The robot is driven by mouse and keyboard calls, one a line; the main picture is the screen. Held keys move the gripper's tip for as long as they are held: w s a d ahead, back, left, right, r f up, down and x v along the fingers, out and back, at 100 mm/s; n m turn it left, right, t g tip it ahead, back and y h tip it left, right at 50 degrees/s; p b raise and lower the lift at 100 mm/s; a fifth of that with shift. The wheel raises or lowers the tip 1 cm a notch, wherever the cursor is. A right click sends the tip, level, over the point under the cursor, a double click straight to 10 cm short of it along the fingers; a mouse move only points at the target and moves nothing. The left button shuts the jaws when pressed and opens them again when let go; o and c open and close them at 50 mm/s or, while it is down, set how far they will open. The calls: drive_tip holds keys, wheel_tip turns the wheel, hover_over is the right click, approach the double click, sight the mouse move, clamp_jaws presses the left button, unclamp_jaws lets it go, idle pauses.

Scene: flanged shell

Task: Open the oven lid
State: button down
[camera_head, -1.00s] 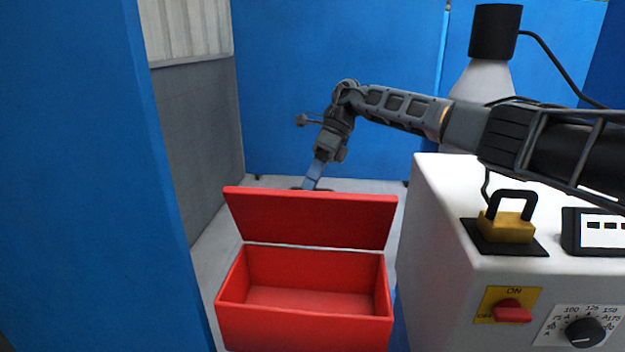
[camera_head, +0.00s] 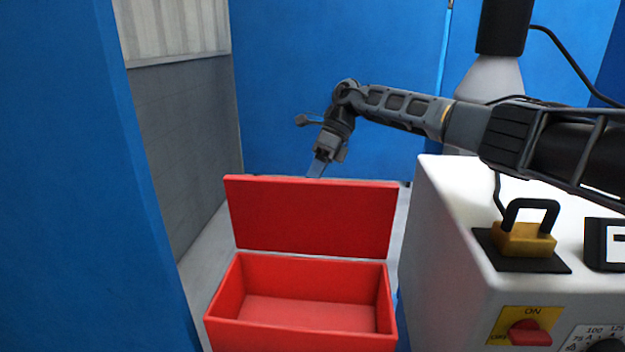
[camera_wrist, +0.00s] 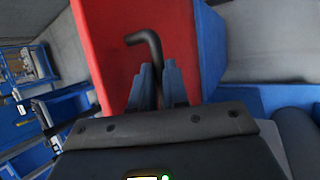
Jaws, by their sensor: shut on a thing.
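A red box (camera_head: 300,341) stands open at the bottom centre of the head view. Its red lid (camera_head: 312,215) is raised at the back of the box. I cannot tell how the rod is fixed. A white machine (camera_head: 443,240) with a red ON switch (camera_head: 530,333) stands at the right.
A yellow block with a black handle (camera_head: 524,240) sits on top of the white machine. A blue wall (camera_head: 70,200) closes in the left side, and blue panels (camera_head: 300,80) stand behind. Grey floor (camera_head: 192,265) shows in a narrow strip left of the box.

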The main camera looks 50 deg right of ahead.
drive_tip(key=c, duration=1.1)
unclamp_jaws()
drive_tip(key=shift+s+f, duration=0.1)
drive_tip(key=shift+f, duration=0.2)
drive_tip(key=shift+r, duration=0.1)
drive_tip(key=shift+r, duration=0.1)
drive_tip(key=b+v, duration=0.1)
drive_tip(key=v, duration=0.6)
drive_tip(key=shift+d+r, duration=0.15)
drive_tip(key=shift+r, duration=0.05)
